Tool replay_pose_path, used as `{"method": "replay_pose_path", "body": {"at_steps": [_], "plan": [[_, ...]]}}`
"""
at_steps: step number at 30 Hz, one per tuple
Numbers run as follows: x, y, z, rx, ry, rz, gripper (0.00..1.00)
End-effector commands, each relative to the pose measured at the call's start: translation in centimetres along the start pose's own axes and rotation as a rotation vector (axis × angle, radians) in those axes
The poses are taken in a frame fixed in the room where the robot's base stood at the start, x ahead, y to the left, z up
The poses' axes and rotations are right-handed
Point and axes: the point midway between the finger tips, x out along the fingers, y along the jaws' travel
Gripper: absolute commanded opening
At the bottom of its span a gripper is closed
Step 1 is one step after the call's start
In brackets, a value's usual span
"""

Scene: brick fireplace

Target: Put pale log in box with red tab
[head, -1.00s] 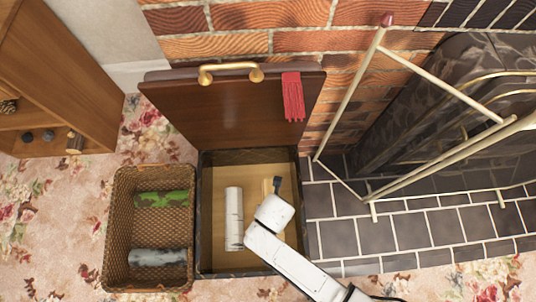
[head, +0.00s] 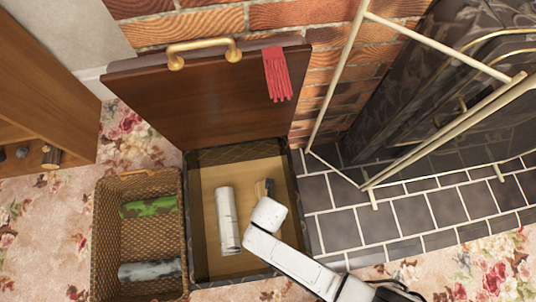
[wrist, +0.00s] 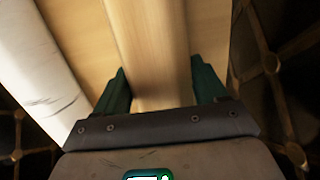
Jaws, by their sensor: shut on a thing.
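The box with the red tab (head: 278,75) stands open, its dark wooden lid (head: 200,100) leaning back against the bricks. The box (head: 240,264) has dark quilted walls and a tan floor. My gripper (wrist: 162,88) reaches down into it and is shut on the pale log (wrist: 155,40), a smooth yellowish length between the two green fingers. In the head view my arm hides most of the log; whether it touches the floor I cannot tell. A white birch-like log (head: 228,220) lies in the box left of my gripper; it also shows in the wrist view (wrist: 40,70).
A wicker basket (head: 103,235) left of the box holds a mossy green log (head: 148,207) and a grey log (head: 150,270). A cream metal rail (head: 340,75) and dark hearth tiles (head: 410,212) are at the right. A wooden shelf (head: 45,95) is at the left.

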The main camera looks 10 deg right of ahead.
Motion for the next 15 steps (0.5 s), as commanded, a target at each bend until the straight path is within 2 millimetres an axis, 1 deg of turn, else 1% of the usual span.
{"method": "replay_pose_path", "body": {"at_steps": [2, 3, 10, 11, 15], "plan": [[0.28, 0.02, 0.0, 0.0, -0.001, 0.0, 0.25], [0.29, -0.01, -0.04, 0.0, 0.0, 0.0, 0.73], [0.24, -0.02, -0.04, 0.0, 0.0, 0.0, 0.95], [0.24, -0.02, -0.04, 0.0, 0.0, 0.0, 0.97], [0.24, -0.02, -0.05, 0.0, 0.0, 0.0, 0.97]]}}
